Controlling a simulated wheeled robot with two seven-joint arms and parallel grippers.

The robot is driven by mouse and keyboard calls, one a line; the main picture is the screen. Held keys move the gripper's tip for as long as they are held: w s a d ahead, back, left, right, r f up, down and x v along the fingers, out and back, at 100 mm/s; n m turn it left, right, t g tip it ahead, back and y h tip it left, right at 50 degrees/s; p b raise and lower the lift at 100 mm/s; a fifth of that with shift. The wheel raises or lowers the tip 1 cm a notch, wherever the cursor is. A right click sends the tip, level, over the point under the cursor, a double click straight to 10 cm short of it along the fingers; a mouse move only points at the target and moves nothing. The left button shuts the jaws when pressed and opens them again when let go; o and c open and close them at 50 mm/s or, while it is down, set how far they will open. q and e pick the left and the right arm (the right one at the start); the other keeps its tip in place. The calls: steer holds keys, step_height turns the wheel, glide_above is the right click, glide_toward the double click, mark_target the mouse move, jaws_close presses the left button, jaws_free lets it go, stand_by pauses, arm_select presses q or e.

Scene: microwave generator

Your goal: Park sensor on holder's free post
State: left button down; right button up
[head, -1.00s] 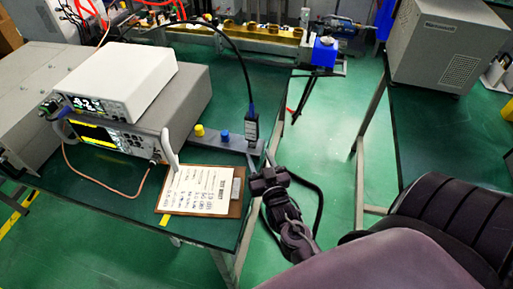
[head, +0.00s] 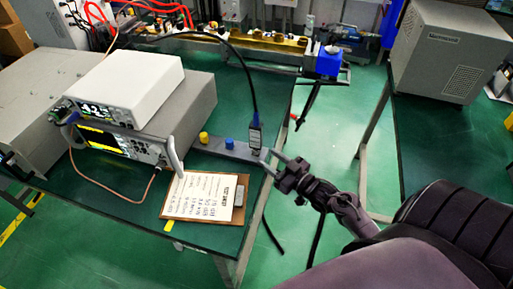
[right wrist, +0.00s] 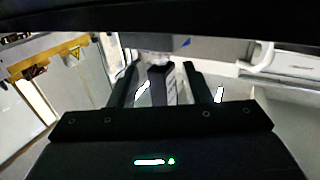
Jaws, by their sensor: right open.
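The sensor (head: 255,136) is a dark block with a pale label and a blue top, joined to a black cable. It stands upright at the right end of the grey holder (head: 223,148); the post under it is hidden. The holder also has a yellow-capped post (head: 204,137) and a blue-capped post (head: 230,142). My right gripper (head: 269,155) is open, just right of and below the sensor, its fingertips pointing at it. In the right wrist view the sensor (right wrist: 160,84) appears between the two fingers, with gaps on both sides. My left gripper is out of view.
A clipboard with paper (head: 206,198) lies in front of the holder. Stacked instruments (head: 125,88) stand at the left, with a copper-coloured cable in front. The black sensor cable (head: 240,62) arches over the table. Open floor lies right of the table edge.

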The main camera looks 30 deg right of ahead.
mark_target(259, 151)
steer(key=x, duration=0.6)
steer(key=shift+w+p, duration=0.3)
steer(key=shift+w, duration=0.05)
